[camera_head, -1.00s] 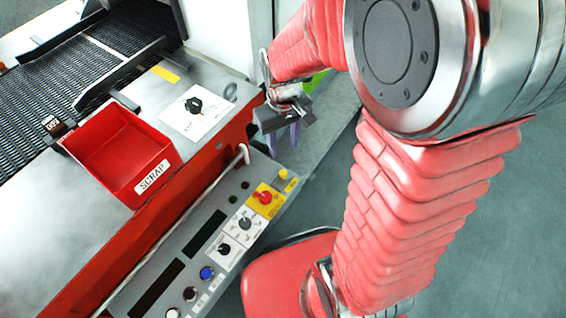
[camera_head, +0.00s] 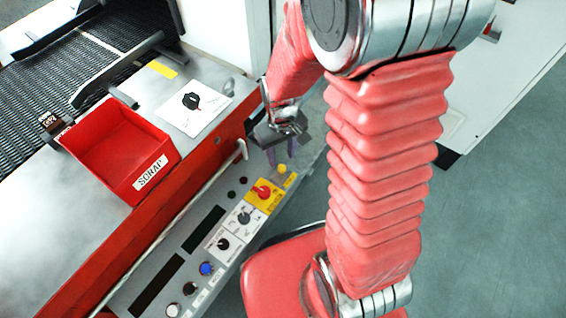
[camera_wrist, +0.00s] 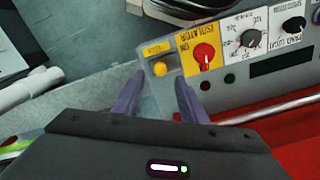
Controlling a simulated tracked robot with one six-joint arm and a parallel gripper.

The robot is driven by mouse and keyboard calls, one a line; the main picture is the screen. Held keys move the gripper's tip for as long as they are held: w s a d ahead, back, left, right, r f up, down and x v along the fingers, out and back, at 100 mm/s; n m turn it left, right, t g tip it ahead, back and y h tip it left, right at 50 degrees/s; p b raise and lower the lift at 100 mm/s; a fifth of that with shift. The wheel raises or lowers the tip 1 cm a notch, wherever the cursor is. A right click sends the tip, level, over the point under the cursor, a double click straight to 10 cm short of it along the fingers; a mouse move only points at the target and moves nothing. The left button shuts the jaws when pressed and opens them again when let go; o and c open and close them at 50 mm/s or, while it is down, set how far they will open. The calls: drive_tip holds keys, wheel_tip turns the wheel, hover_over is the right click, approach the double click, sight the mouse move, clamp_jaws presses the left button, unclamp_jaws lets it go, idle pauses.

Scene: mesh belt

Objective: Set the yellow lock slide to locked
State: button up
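The yellow lock slide (camera_head: 282,169) is a small yellow knob at the right end of the control panel (camera_head: 262,226). It also shows in the wrist view (camera_wrist: 160,68), beside a yellow label too small to read. My gripper (camera_head: 281,157) is just above and behind it in the head view. In the wrist view, my purple fingers (camera_wrist: 161,77) are apart and empty, with the knob in line with the gap at their tips. They look apart from the knob. I cannot tell which position the slide is in.
The red isolator switch (camera_wrist: 205,54) on its yellow plate sits right beside the slide. Black rotary knobs, a blue button (camera_head: 207,269) and a pale rail (camera_head: 170,231) are close by. A red SCRAP bin (camera_head: 120,150) stands on the machine, near the mesh belt (camera_head: 50,75).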

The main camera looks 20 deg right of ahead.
sight(282, 167)
drive_tip(key=shift+f, duration=2.8)
drive_tip(key=shift+c, duration=0.3)
clamp_jaws()
